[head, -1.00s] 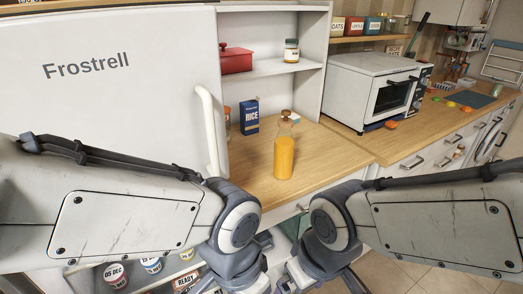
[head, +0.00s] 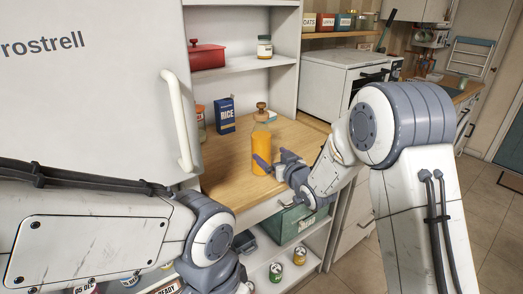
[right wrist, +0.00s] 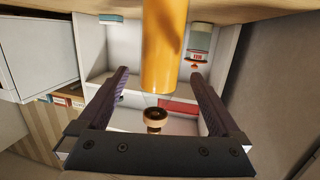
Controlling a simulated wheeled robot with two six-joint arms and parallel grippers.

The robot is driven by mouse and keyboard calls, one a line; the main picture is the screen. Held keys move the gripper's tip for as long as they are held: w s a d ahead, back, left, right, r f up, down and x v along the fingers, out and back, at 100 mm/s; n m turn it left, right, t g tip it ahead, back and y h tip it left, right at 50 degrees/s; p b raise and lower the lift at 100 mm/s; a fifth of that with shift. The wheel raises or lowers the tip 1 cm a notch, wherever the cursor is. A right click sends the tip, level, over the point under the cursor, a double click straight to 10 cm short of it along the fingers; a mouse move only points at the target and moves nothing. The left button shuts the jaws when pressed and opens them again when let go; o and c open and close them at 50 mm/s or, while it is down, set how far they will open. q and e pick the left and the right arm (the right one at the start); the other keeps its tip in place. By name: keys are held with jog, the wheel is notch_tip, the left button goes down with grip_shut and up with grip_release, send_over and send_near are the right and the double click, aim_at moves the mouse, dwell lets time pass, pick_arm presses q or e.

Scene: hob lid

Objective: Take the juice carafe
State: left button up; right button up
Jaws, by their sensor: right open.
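The juice carafe (head: 262,148), clear with orange juice and a brown stopper, stands upright on the wooden counter by the fridge. My right gripper (head: 276,161) is open at its right front side, with one finger overlapping the carafe's lower body in the head view. In the right wrist view the carafe (right wrist: 164,48) appears upside down, lined up between the spread fingers (right wrist: 159,73). Whether a finger touches it, I cannot tell. My left arm comes in at lower left; its fingers are out of frame.
A blue rice box (head: 225,115) and a jar (head: 201,123) stand behind and left of the carafe. The fridge door handle (head: 177,120) is close on the left. A shelf above holds a red pot (head: 206,56). Cans (head: 276,272) sit below the counter.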

aim_at(261, 144)
jog(key=p+x, duration=0.2)
jog(key=x, duration=0.5)
jog(key=shift+w+a, duration=0.1)
jog(key=shift+w, duration=0.25)
jog(key=c, duration=1.5)
jog(key=shift+r, duration=0.25)
grip_shut()
jog(key=shift+r, duration=0.2)
